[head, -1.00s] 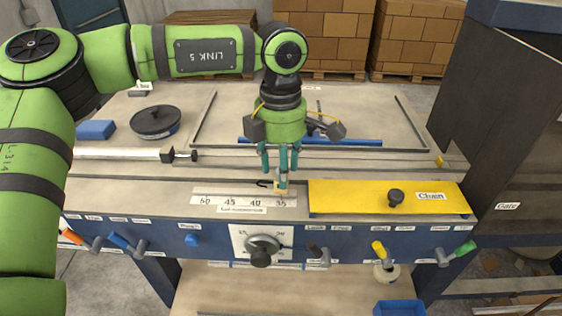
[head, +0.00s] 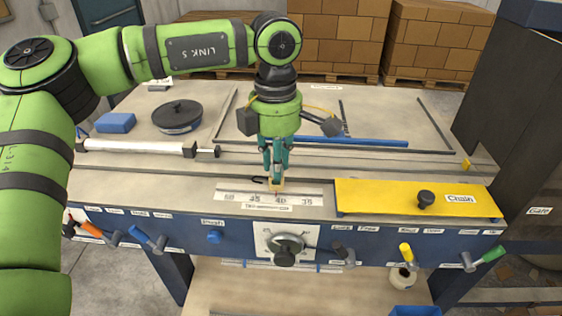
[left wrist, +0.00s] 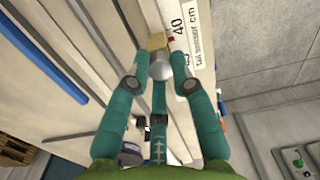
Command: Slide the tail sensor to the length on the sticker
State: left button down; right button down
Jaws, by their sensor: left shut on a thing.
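The tail sensor (head: 276,185) is a small tan block with a red pointer on the front rail of the table. It stands at about the 40 mark of the white scale (head: 232,196), which is labelled in cm. My left gripper (head: 275,177) comes down from above and is shut on the sensor. In the left wrist view, the sensor's silver knob (left wrist: 158,66) sits between the teal fingertips, with the tan block (left wrist: 157,42) beyond it, next to the "40". I cannot make out a sticker giving a length. My right gripper is out of view.
A yellow cover (head: 385,200) marked "Chain" lies right of the scale. Below are a dial (head: 286,246) and several coloured levers along the blue front panel. A black round pan (head: 178,116), a blue block (head: 116,123) and a white roller (head: 135,147) lie behind left.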

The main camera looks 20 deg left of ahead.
pick_arm(q)
jog(key=c, duration=1.3)
grip_release()
jog(key=shift+w+d, duration=0.1)
jog(key=shift+d, duration=0.3)
jog(key=shift+o, duration=1.2)
jog(key=shift+w+d, duration=0.1)
jog(key=shift+d, duration=0.15)
jog(key=shift+a, duration=0.25)
jog(key=shift+r, duration=0.15)
notch_tip(320, 180, up, 12)
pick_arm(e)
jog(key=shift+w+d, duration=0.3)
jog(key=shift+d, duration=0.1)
pick_arm(q)
jog(key=shift+f, duration=0.25)
